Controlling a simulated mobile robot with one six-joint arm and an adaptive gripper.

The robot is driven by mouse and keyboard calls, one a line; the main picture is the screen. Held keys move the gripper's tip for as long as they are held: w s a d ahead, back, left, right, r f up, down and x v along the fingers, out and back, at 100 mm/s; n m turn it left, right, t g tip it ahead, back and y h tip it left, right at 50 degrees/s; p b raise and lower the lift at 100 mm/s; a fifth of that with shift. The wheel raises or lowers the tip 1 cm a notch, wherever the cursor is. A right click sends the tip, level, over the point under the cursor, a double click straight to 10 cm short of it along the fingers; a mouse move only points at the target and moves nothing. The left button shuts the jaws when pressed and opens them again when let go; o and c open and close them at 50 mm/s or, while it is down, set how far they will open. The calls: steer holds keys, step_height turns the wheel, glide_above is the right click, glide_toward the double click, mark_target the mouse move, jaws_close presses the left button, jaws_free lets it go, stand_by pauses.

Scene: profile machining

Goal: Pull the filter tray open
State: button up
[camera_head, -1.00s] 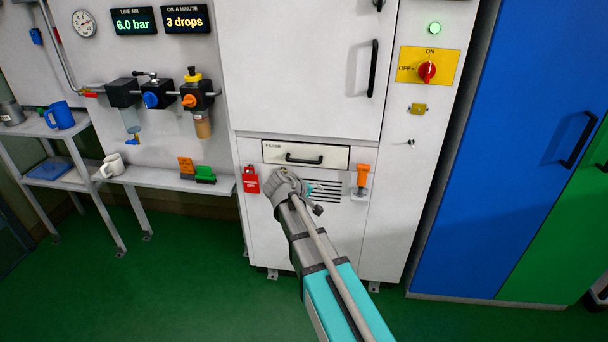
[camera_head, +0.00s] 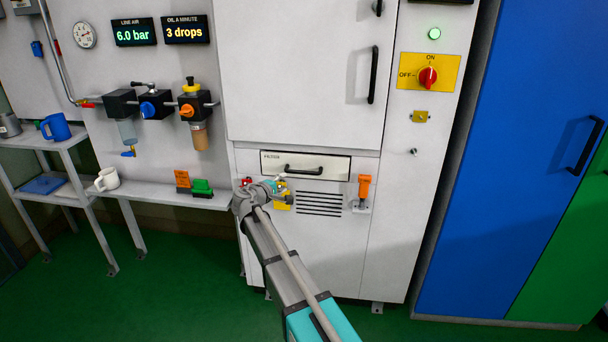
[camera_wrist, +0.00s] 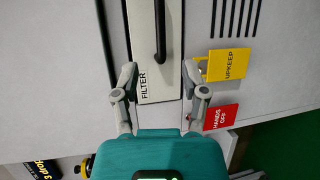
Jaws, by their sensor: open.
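The filter tray (camera_head: 338,167) is a white front panel low in the white cabinet, with a black bar handle (camera_head: 303,169). It looks shut. In the wrist view the tray front (camera_wrist: 146,60), lettered FILTER, runs up the picture with its handle (camera_wrist: 160,30) near the top. My gripper (camera_head: 274,187) is at the tray's lower left end in the head view. In the wrist view my gripper (camera_wrist: 160,78) has its fingers spread wide, one to each side of the tray's lettered end. Nothing is between them, and the handle lies beyond the fingertips.
A yellow UPKEEP tag (camera_wrist: 226,65) and a red HANDS OFF tag (camera_wrist: 221,117) hang close to one finger. Vent slots (camera_head: 320,204) and an orange-handled part (camera_head: 363,188) are below the tray. A shelf (camera_head: 150,185) with a white mug (camera_head: 107,180) stands left.

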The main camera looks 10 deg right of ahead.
mark_target(302, 173)
steer(key=shift+w, duration=0.15)
steer(key=b+x, duration=0.2)
steer(key=x, duration=1.1)
steer(key=shift+w+d+f+b, duration=0.1)
steer(key=shift+d+b, duration=0.15)
steer(key=shift+b, duration=0.05)
